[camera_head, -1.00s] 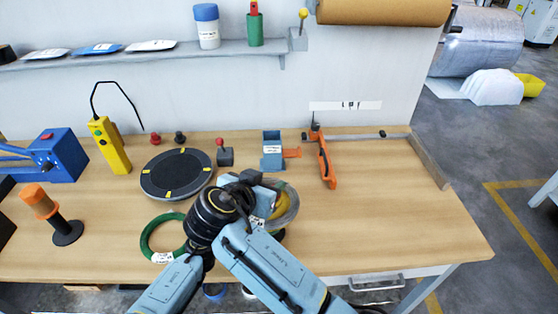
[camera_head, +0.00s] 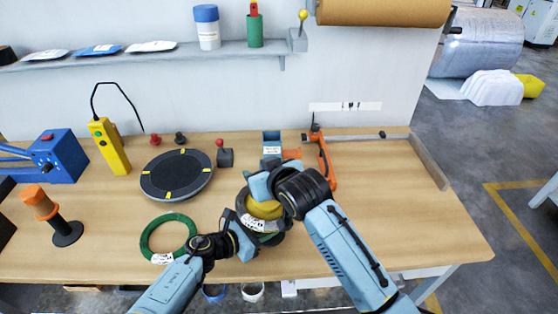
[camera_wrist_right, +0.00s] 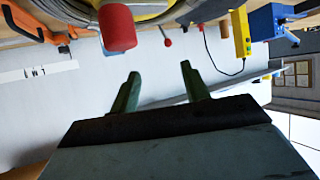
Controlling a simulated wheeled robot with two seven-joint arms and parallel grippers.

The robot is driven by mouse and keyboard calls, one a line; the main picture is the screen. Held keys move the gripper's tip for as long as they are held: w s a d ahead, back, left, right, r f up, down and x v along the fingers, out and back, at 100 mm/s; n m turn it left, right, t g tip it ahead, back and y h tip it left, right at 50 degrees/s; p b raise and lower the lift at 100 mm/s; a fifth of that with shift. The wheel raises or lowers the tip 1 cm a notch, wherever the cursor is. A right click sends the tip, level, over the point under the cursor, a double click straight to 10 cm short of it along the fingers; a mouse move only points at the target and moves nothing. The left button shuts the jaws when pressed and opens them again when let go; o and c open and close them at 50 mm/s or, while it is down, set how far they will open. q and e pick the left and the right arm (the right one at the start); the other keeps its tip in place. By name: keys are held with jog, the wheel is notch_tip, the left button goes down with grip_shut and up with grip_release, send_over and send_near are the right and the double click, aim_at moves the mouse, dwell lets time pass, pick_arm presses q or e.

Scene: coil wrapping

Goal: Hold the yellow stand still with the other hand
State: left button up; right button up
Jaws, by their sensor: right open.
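The yellow stand (camera_head: 264,210) is near the table's front middle, with a grey coil (camera_head: 252,222) around it; my arms partly cover both. My right gripper (camera_head: 250,174) is above and just behind the stand. In the right wrist view its two green fingers (camera_wrist_right: 157,82) are apart with nothing between them. A red cylinder end (camera_wrist_right: 117,27) and part of the coil (camera_wrist_right: 160,12) show close by, beyond the fingers. My left gripper (camera_head: 246,240) is low at the stand's front left, against or very near the coil; its fingers are hidden.
A green ring (camera_head: 146,240) lies left of my left gripper. A black turntable (camera_head: 176,176) is behind it. An orange-handled tool (camera_head: 325,165) and a small blue dispenser (camera_head: 271,138) stand behind my right arm. The table's right side is clear.

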jog(key=shift+w+d+r+n+g+y, duration=0.3)
jog(key=shift+d+r+n+y, duration=0.1)
jog(key=shift+d+n+y, duration=0.15)
jog(key=shift+w+d+r+n+g+y, duration=0.2)
jog(key=shift+d+r+n+g+y, duration=0.2)
jog(key=shift+d, duration=0.2)
jog(key=shift+w+d+n+y, duration=0.2)
jog(key=shift+d+n+y, duration=0.25)
jog(key=shift+d, duration=0.5)
pick_arm(q)
jog(key=o, duration=0.9)
jog(key=shift+c, duration=0.2)
